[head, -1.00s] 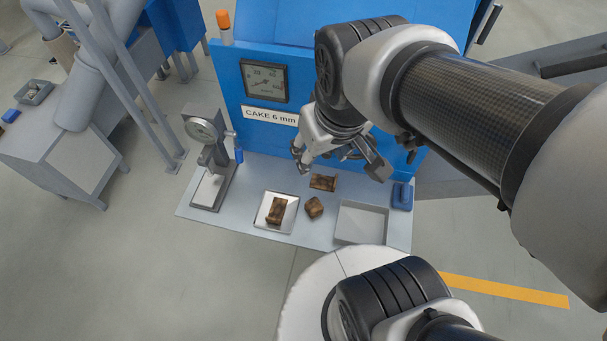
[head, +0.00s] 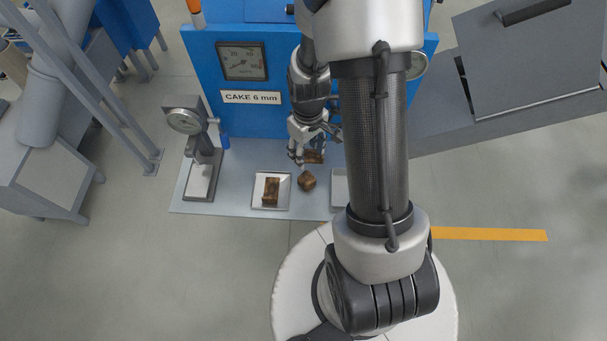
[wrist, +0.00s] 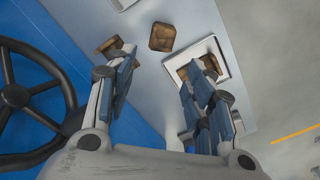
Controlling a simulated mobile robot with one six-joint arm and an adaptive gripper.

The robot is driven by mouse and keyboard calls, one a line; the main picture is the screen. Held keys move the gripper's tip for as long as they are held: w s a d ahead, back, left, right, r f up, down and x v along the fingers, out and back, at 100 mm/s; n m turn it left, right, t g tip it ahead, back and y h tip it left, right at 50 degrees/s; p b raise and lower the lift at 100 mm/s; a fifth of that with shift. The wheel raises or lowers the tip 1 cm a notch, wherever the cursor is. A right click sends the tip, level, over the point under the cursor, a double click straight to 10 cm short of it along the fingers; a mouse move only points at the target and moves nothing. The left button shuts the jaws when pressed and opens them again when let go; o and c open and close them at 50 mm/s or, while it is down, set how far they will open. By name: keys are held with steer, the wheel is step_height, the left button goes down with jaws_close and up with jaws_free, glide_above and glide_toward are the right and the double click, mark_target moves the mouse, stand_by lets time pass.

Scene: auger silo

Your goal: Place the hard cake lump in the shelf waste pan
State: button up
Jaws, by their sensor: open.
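Three brown cake pieces are on the grey shelf. A blocky one (head: 271,190) lies on a square pale plate (head: 257,203). A rounder lump (head: 307,181) sits on bare shelf right of the plate. A flatter piece (head: 314,157) lies farther back, partly hidden by my gripper. I cannot tell for sure which is the hard lump. The grey waste pan (head: 339,186) is at the right, mostly behind my arm. My gripper (head: 302,158) is open and empty above the shelf. In the wrist view, the rounder lump (wrist: 161,37) shows just beyond the gap between the fingers.
A dial gauge stand (head: 200,160) stands at the shelf's left end. A blue panel behind carries a gauge (head: 242,62) and a "CAKE 6 mm" label (head: 250,98). A black handwheel (wrist: 30,105) is beside my gripper in the wrist view. Bare shelf surrounds the rounder lump.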

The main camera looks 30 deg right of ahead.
mark_target(307, 178)
step_height(307, 178, down, 10)
steer(key=b, duration=0.3)
steer(key=shift+f, duration=0.2)
steer(key=f+b, duration=0.1)
steer(key=f, duration=0.2)
steer(key=f+b, duration=0.1)
steer(key=f, duration=0.1)
steer(key=shift+s+a+f+b, duration=0.1)
steer(key=shift+s+f+b, duration=0.05)
steer(key=shift+s+b, duration=0.15)
steer(key=shift+c, duration=0.3)
steer(key=c, duration=0.9)
step_height(307, 178, up, 20)
steer(key=p, duration=0.7)
steer(key=w+a+r, duration=0.1)
steer(key=w+a, duration=0.1)
steer(key=a, duration=0.1)
steer(key=w+a+r+m, duration=0.1)
steer(key=w+a+r, duration=0.1)
steer(key=a, duration=0.2)
steer(key=w+a+r+m, duration=0.1)
steer(key=w+a, duration=0.1)
steer(key=a, duration=0.1)
steer(key=shift+a+r, duration=0.2)
steer(key=shift+a, duration=0.2)
